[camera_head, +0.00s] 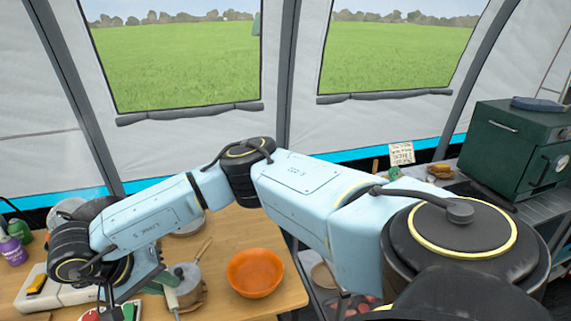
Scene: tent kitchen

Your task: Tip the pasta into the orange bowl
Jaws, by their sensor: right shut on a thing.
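The orange bowl (256,270) stands upright on the wooden table near its right edge and looks empty. A small grey saucepan (188,279) stands to its left, with a wooden utensil leaning out of it. I cannot make out pasta inside it. My right arm reaches across from the right, over the table, and bends down at the left. My right gripper (168,289) is beside the saucepan's near left side, shut, seemingly on its handle; the grip is small and partly hidden. My left gripper is not in view.
A purple bottle (14,252) and a green bottle (19,230) stand at the far left. Red and green items show at the bottom edge. Bare table (235,226) lies behind the bowl.

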